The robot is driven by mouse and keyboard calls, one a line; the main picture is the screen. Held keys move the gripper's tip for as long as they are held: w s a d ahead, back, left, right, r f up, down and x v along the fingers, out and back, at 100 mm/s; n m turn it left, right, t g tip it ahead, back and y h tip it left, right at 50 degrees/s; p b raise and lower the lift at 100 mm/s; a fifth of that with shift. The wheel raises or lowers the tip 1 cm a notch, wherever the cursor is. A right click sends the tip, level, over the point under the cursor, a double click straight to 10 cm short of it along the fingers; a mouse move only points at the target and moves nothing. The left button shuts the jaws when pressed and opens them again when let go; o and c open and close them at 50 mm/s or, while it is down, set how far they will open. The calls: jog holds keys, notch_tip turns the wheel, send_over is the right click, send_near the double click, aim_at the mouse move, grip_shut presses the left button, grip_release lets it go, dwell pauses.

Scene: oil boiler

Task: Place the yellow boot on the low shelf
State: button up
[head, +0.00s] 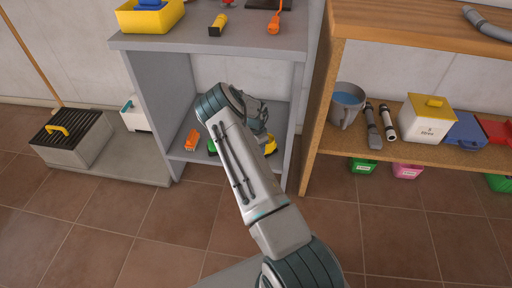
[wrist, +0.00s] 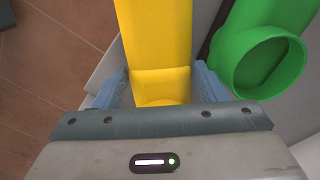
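In the wrist view, the yellow boot (wrist: 153,35) lies between the two blue fingers of my gripper (wrist: 160,86), which sit close against both its sides. In the head view, my arm hides most of my gripper (head: 262,115) and of the boot; a patch of yellow (head: 270,145) shows beside the arm, at the low shelf (head: 185,154) of the grey unit. Whether the boot rests on that shelf is hidden.
A green boot or tube (wrist: 268,62) is close to the right of the yellow boot. An orange object (head: 191,140) is on the low shelf's left. The upper shelf (head: 180,42) overhangs it. A wooden shelf unit (head: 312,130) stands to the right.

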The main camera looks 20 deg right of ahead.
jog(key=shift+r, duration=0.15)
notch_tip(320, 180, up, 8)
jog(key=p, duration=0.3)
jog(key=shift+f, duration=0.25)
dwell(0.3)
